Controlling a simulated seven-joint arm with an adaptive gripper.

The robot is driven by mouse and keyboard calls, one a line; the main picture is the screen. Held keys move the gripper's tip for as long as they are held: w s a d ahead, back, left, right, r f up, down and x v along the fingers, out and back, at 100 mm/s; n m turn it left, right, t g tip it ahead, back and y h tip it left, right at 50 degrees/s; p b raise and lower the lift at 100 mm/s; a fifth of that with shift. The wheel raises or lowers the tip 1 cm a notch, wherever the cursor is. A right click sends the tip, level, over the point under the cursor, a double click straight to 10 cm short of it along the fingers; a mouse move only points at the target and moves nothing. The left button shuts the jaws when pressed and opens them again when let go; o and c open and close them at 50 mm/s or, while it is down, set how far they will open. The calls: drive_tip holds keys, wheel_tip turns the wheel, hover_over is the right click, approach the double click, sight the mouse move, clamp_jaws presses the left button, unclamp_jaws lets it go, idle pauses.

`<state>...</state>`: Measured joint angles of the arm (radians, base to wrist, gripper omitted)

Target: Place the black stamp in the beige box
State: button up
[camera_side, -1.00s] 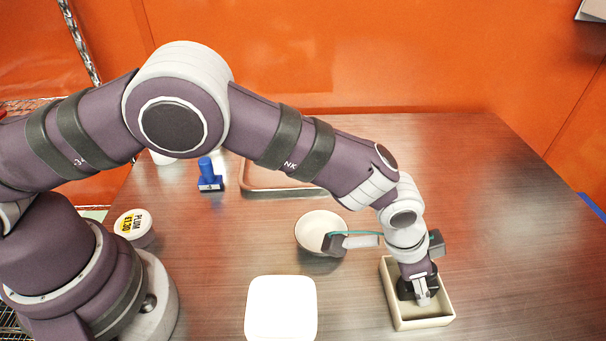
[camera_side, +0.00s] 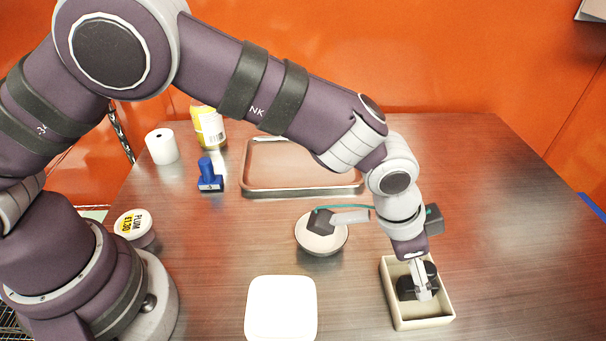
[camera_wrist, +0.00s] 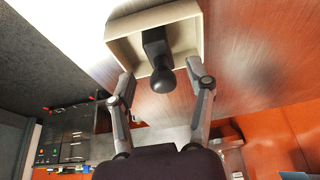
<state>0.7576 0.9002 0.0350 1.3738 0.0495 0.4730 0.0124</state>
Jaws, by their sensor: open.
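The beige box (camera_side: 391,300) is an open tray at the front right of the table; it also shows at the top of the wrist view (camera_wrist: 198,40). The black stamp (camera_side: 405,289) is inside the box; the wrist view shows its dark body (camera_wrist: 155,48) and round knob pointing toward my gripper. My gripper (camera_wrist: 160,74) is open, with one finger on each side of the knob and gaps between. In the side view my gripper (camera_side: 421,281) is above the box, its fingers reaching down by the stamp. The stamp's base is partly hidden.
A white square container (camera_side: 281,308) stands left of the box, and a bowl (camera_side: 318,243) behind it. A metal tray (camera_side: 295,165), blue stamp (camera_side: 209,178), white roll (camera_side: 161,146), yellow-labelled container (camera_side: 208,127) and plum tub (camera_side: 134,226) stand farther off. The right side is clear.

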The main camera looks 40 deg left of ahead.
drive_tip(key=s+a+r+n+t+y, duration=0.1)
drive_tip(key=s+a+r+n, duration=0.15)
drive_tip(key=a+r, duration=0.6)
drive_tip(key=s+a+r+n+t, duration=0.1)
drive_tip(key=s+a+r+n, duration=0.15)
drive_tip(key=a+r, duration=0.6)
drive_tip(key=s+a+f+n+y, duration=0.1)
drive_tip(key=s+a+n+y, duration=0.1)
drive_tip(key=s+a+n, duration=0.2)
drive_tip(key=s+a, duration=0.3)
drive_tip(key=a, duration=0.2)
drive_tip(key=shift+s+a+f, duration=0.2)
drive_tip(key=shift+a+f, duration=0.05)
drive_tip(key=shift+a, duration=0.15)
